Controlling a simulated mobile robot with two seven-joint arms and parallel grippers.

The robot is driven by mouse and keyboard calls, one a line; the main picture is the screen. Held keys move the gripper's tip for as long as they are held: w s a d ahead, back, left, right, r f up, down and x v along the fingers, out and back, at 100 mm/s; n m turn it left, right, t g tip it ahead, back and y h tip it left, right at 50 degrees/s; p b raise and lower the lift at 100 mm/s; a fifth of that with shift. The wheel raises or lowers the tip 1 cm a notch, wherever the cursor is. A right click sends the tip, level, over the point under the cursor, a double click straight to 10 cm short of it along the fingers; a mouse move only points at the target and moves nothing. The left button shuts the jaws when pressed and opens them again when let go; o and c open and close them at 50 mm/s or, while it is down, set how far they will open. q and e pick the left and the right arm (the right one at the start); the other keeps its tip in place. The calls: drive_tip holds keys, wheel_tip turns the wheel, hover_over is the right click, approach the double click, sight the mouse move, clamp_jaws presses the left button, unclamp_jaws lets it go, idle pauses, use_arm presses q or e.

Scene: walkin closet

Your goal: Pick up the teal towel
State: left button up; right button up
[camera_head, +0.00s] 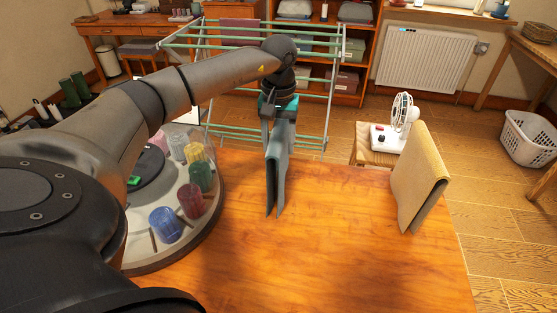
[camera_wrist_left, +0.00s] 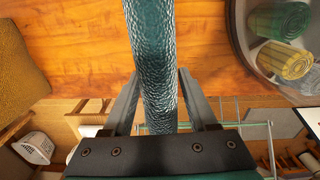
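The teal towel (camera_head: 278,160) is folded over, narrow and upright above the wooden table, its two layers hanging down with lower ends at or close to the tabletop. My left gripper (camera_head: 280,117) points down over its top fold. In the left wrist view the towel (camera_wrist_left: 155,65) runs between the two fingers of my left gripper (camera_wrist_left: 160,75). The fingertips lie very close to its sides, with narrow gaps nearer the palm. I cannot tell whether they press on it. My right gripper is not in view.
A tan folded towel (camera_head: 420,178) stands at the table's (camera_head: 330,230) right edge. A round clear-sided tray (camera_head: 212,215) with several rolled towels is at left. Behind stand a drying rack (camera_head: 322,45), a white fan (camera_head: 402,110) and a laundry basket (camera_head: 527,140). The middle of the table is clear.

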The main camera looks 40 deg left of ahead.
use_arm(q)
clamp_jaws()
idle(1.1)
